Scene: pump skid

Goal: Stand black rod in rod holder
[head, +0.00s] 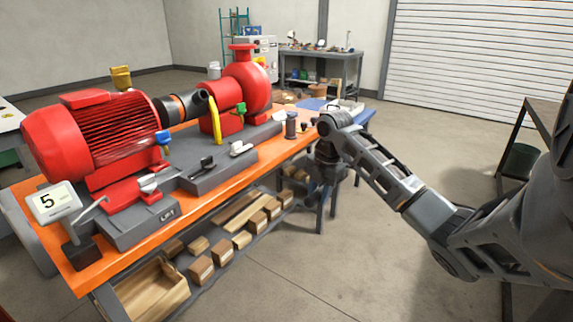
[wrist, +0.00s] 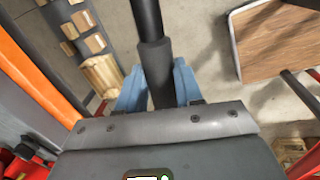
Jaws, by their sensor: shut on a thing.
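The black rod (wrist: 153,50) is between the blue fingers of my gripper (wrist: 157,78) in the wrist view. It has a thicker dark sleeve where the fingers close on it, and its thinner part runs out of the top of the picture. In the head view my gripper (head: 318,187) hangs low beside the orange bench's right edge, and the rod cannot be made out there. A dark upright cylinder (head: 291,125) stands near the bench's right end. It may be the rod holder, but I cannot tell for sure.
The orange bench (head: 85,277) carries a red motor (head: 95,135), a red pump (head: 245,85) and grey plates. Small wooden blocks and a wooden box (head: 150,292) lie on the lower shelf. A dark-framed table (head: 540,115) stands at the right.

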